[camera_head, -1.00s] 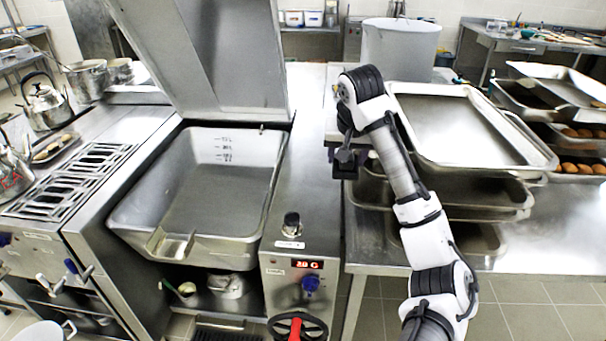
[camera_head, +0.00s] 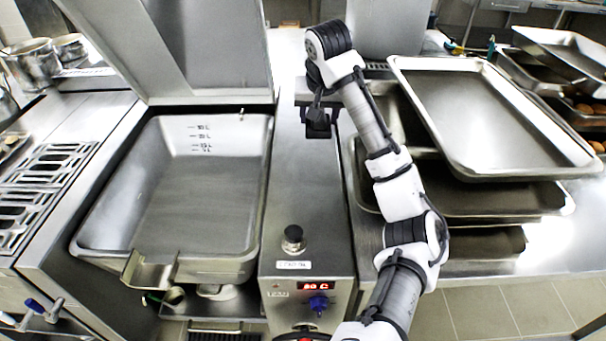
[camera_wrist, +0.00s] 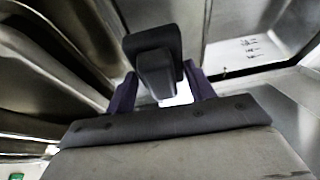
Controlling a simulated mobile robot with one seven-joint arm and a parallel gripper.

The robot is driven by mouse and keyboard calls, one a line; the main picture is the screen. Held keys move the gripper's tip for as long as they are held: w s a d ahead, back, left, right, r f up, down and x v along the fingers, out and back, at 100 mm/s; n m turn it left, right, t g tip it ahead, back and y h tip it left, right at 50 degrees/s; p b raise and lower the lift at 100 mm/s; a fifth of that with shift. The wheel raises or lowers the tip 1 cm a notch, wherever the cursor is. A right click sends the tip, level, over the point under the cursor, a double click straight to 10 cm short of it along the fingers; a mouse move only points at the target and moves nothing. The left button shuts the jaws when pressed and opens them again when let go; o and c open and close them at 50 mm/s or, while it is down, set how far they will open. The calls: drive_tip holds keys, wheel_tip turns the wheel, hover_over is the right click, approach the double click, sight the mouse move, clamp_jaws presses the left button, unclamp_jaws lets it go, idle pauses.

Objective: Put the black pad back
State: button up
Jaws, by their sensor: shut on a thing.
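The black pad (camera_wrist: 152,45) shows in the wrist view as a dark, flat piece with a narrower block below it, between my two fingers. My gripper (camera_wrist: 161,88) is shut on that block. In the head view my gripper (camera_head: 318,112) hangs over the metal top between the open pan and the tray stack, with the black pad (camera_head: 318,131) small and dark at its end. The fingers and arm partly hide the pad there.
The tilting pan (camera_head: 185,235) stands left with its lid (camera_head: 180,50) raised. A black knob (camera_head: 293,238) stands on the column in front. Stacked trays (camera_head: 500,120) crowd the right side. A large pot (camera_head: 385,30) is behind my arm.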

wheel_tip(320, 180, down, 15)
drive_tip(key=b, duration=0.5)
drive_tip(key=shift+s+d+b, duration=0.1)
drive_tip(key=shift+s+b, duration=0.05)
drive_tip(key=shift+b, duration=0.2)
drive_tip(key=shift+f+b, duration=2.1)
drive_tip(key=shift+f, duration=0.2)
drive_tip(key=shift+f, duration=0.15)
drive_tip(key=o, duration=1.2)
